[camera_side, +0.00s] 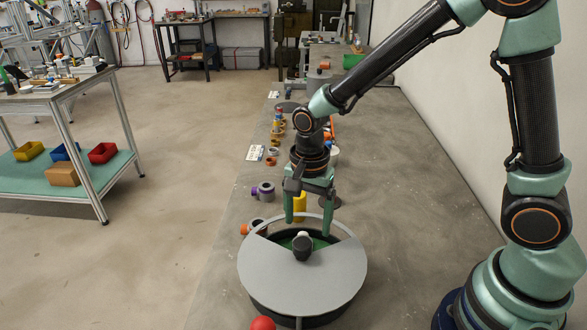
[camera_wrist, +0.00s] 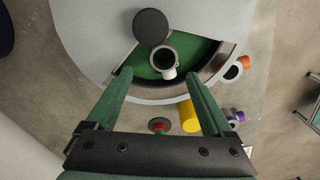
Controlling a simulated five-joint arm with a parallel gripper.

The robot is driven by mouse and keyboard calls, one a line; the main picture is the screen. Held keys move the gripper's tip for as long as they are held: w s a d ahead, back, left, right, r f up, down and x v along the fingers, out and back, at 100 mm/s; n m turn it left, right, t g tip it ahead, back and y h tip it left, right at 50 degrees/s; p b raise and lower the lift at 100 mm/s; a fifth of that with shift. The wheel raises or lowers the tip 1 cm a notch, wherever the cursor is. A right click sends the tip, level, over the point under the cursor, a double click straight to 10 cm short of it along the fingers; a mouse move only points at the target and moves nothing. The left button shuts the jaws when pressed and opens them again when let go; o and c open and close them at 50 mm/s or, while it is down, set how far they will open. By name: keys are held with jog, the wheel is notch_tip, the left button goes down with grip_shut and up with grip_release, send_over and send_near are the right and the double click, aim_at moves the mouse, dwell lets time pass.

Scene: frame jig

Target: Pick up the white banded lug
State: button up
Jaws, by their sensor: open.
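The white banded lug (camera_wrist: 164,58) is a small dark, hollow, round piece with a pale rim and a short white stub. It stands on the green floor (camera_wrist: 137,60) in the opening of a round grey drum, next to a black knob (camera_wrist: 151,27). In the side view only its white part (camera_side: 303,234) shows, behind the knob (camera_side: 302,248). My gripper (camera_wrist: 157,75) is open and empty, with green fingers wide apart. The lug appears between and just beyond the fingertips in the wrist view. In the side view my gripper (camera_side: 309,225) hangs over the drum's back edge.
The drum's grey cover (camera_side: 290,282) and its raised rim (camera_side: 352,232) surround the opening. A yellow cylinder (camera_wrist: 188,116), a purple lug (camera_side: 264,190) and an orange lug (camera_wrist: 242,63) stand outside it. A red ball (camera_side: 262,323) is in front. The bench at right is clear.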

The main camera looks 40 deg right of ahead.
jog(key=shift+w+a+f, duration=0.1)
jog(key=shift+w+f, duration=0.05)
jog(key=shift+f, duration=1.5)
jog(key=shift+w+a+f, duration=0.1)
jog(key=shift+f, duration=1.5)
grip_shut()
